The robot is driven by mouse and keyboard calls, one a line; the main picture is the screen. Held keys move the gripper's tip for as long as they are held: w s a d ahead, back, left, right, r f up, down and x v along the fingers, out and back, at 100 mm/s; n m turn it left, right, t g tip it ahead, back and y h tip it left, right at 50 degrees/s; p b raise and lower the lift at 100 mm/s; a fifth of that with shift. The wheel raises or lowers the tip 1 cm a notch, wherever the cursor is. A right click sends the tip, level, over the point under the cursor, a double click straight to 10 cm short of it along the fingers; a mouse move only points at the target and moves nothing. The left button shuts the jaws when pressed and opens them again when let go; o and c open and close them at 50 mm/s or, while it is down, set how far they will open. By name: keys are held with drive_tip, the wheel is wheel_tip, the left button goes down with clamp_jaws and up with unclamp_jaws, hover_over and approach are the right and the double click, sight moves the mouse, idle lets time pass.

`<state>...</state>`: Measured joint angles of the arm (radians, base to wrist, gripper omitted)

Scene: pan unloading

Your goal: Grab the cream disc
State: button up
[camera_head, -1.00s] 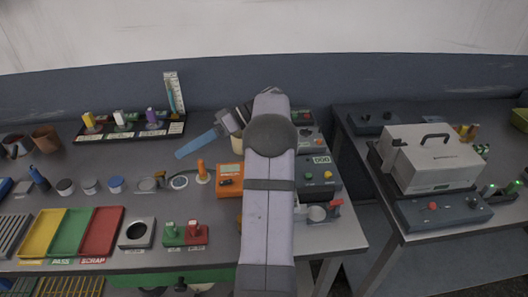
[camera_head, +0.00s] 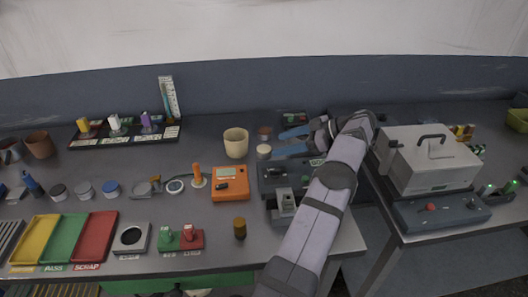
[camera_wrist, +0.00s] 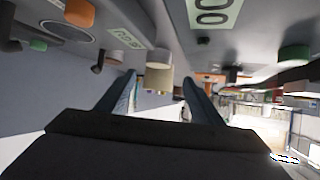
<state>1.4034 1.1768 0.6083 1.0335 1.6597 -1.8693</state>
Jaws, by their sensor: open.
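The cream disc (camera_head: 264,152) is a small, pale, round piece on the bench in the head view, just left of my fingertips. My gripper (camera_head: 277,144) is open, its two blue fingers pointing left toward the disc. In the wrist view the open fingers (camera_wrist: 160,77) stand either side of a pale cream round shape (camera_wrist: 158,79), apparently the disc, a little beyond the tips. I see no contact. A second pale shape overlaps it there, so I cannot fully tell them apart.
A cream cup (camera_head: 236,143) stands left of the disc and a brown round piece (camera_head: 265,132) lies behind it. An orange meter (camera_head: 229,184) and a dark control box (camera_head: 277,176) sit in front. A grey case (camera_head: 428,160) stands at right.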

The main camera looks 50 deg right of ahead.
sight(264, 148)
drive_tip(key=shift+d+p+x, duration=0.15)
drive_tip(key=shift+p+x, duration=0.55)
drive_tip(key=shift+x, duration=0.6)
drive_tip(key=shift+d+p+x, duration=0.1)
drive_tip(key=shift+p+x, duration=0.55)
drive_tip(key=shift+x, duration=0.65)
drive_tip(key=shift+w+a+f, duration=0.2)
drive_tip(key=shift+w+f, duration=0.35)
drive_tip(key=c, duration=1.2)
drive_tip(key=shift+c, duration=0.3)
drive_tip(key=shift+r, duration=0.1)
